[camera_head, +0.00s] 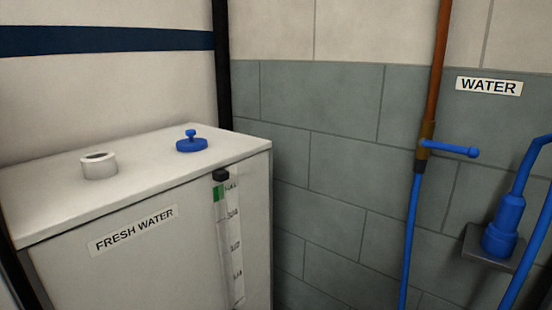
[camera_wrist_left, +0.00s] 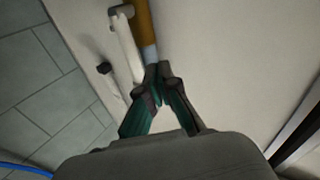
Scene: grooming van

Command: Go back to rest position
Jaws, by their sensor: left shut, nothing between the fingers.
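My left gripper (camera_wrist_left: 158,72) shows in the left wrist view with its fingers together and nothing between them. It is in front of a pale flat panel (camera_wrist_left: 225,60). A brass-coloured cylinder (camera_wrist_left: 140,20) with a pale grey lower part shows just beyond the fingertips; I cannot tell whether they touch. Neither gripper shows in the head view. There, the white fresh water tank (camera_head: 135,255) stands at the left. Its blue cap (camera_head: 192,144) lies on top, right of the white filler neck (camera_head: 99,166), which looks uncapped.
A level gauge (camera_head: 229,240) runs down the tank front. On the grey tiled wall, a copper pipe has a blue-handled valve (camera_head: 450,148) and a blue hose (camera_head: 411,240). A blue hose nozzle (camera_head: 502,228) sits on a grey bracket (camera_head: 478,250) at the right.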

